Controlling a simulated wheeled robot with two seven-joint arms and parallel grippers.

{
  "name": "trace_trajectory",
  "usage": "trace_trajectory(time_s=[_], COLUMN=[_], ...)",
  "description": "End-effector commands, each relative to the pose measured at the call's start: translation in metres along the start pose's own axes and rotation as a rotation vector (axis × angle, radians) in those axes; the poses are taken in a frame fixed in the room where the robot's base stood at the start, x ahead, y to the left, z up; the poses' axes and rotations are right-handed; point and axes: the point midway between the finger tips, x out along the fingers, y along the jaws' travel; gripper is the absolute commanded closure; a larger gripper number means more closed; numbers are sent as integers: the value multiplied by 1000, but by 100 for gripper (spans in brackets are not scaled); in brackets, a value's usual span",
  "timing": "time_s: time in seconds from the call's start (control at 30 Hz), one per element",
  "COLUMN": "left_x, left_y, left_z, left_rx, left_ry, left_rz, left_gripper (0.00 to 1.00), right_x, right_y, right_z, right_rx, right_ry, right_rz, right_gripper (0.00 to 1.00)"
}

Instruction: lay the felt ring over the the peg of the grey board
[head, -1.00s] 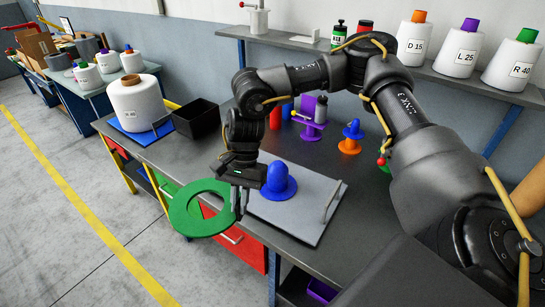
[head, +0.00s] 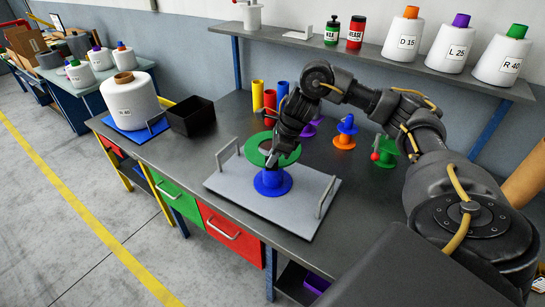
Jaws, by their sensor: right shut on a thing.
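The felt ring is green (head: 254,155) and held roughly level above the blue peg (head: 272,184) in the head view. The peg has a wide round foot and stands on the grey board (head: 230,187). My right gripper (head: 277,157) is shut on the ring and reaches down over it from behind. The gripper and the ring hide the peg's top, so I cannot tell whether the peg passes through the ring's hole. My left gripper is not in view.
The board has a metal handle at each end, one at the right (head: 326,196). Behind it stand yellow, red and blue cylinders (head: 257,95), an orange piece (head: 344,141) and a green spool (head: 384,158). A black bin (head: 192,118) and a large white bobbin (head: 131,103) stand left.

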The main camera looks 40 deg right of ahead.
Motion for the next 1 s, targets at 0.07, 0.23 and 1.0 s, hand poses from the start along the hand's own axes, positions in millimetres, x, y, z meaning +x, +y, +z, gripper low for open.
trace_trajectory(time_s=[0.07,0.23,1.0], left_x=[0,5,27], left_y=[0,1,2], left_z=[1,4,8], left_rx=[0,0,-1], left_ry=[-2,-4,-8], left_rz=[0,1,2], left_gripper=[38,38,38], right_x=[0,4,31], right_y=[0,1,7], right_z=[0,-2,-24], right_rx=[-1,-2,1], right_ry=[-1,-2,-1], right_rz=[0,2,0], right_gripper=[100,100,100])
